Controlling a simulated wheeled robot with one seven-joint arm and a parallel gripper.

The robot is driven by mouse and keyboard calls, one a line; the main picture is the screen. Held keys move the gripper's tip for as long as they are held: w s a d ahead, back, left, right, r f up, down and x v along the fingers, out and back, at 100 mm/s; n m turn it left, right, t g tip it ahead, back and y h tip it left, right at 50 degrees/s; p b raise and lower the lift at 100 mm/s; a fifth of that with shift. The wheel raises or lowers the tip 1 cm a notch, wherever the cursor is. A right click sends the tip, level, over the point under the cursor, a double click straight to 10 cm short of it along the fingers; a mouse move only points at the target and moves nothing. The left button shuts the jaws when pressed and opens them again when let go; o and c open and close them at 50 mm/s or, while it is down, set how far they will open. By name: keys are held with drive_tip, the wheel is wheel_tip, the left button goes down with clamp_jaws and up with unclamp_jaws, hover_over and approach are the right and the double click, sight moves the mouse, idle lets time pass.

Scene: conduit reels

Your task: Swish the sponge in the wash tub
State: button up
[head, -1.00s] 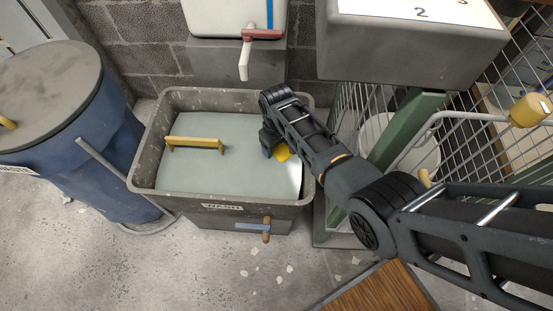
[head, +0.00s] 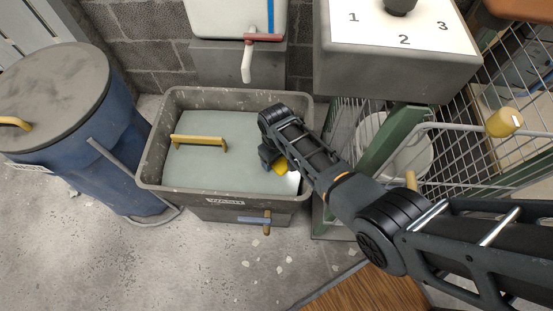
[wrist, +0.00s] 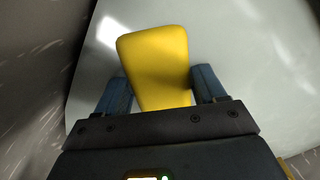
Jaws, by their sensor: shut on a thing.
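The grey wash tub (head: 225,202) stands on the floor, with a label on its front. A pale grey-green surface (head: 215,172) fills its inside, with a bright gleam at the right. My gripper (head: 272,162) is over the right part of the tub, inside the rim. It is shut on the yellow sponge (head: 281,167). In the wrist view the sponge (wrist: 157,65) sticks out between the two blue fingers of my gripper (wrist: 160,88), over the pale surface. I cannot tell whether the sponge touches that surface.
A yellow bar handle (head: 199,141) is over the tub's left part. A tap (head: 247,62) hangs behind the tub. A blue lidded drum (head: 85,150) stands to the left. A numbered block (head: 395,75), a wire rack (head: 455,152) and a white bucket (head: 410,150) are at the right.

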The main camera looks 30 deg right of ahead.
drive_tip(key=w+d+b, duration=0.3)
drive_tip(key=w, duration=0.2)
drive_tip(key=s+a+p, duration=0.1)
drive_tip(key=s, duration=0.1)
drive_tip(key=s+a+p, duration=0.1)
drive_tip(key=s+p, duration=0.1)
drive_tip(key=s+a+p, duration=0.1)
drive_tip(key=s+p, duration=0.1)
drive_tip(key=shift+a+r, duration=0.15)
drive_tip(key=shift+a, duration=0.1)
drive_tip(key=shift+s+a, duration=0.1)
drive_tip(key=shift+w+d+f+b, duration=0.15)
drive_tip(key=shift+w+d+b, duration=0.35)
drive_tip(key=shift+w, duration=0.3)
drive_tip(key=shift+w+d+f+b, duration=0.1)
drive_tip(key=shift+w+d+b, duration=0.4)
drive_tip(key=shift+w, duration=0.25)
drive_tip(key=shift+r, duration=0.1)
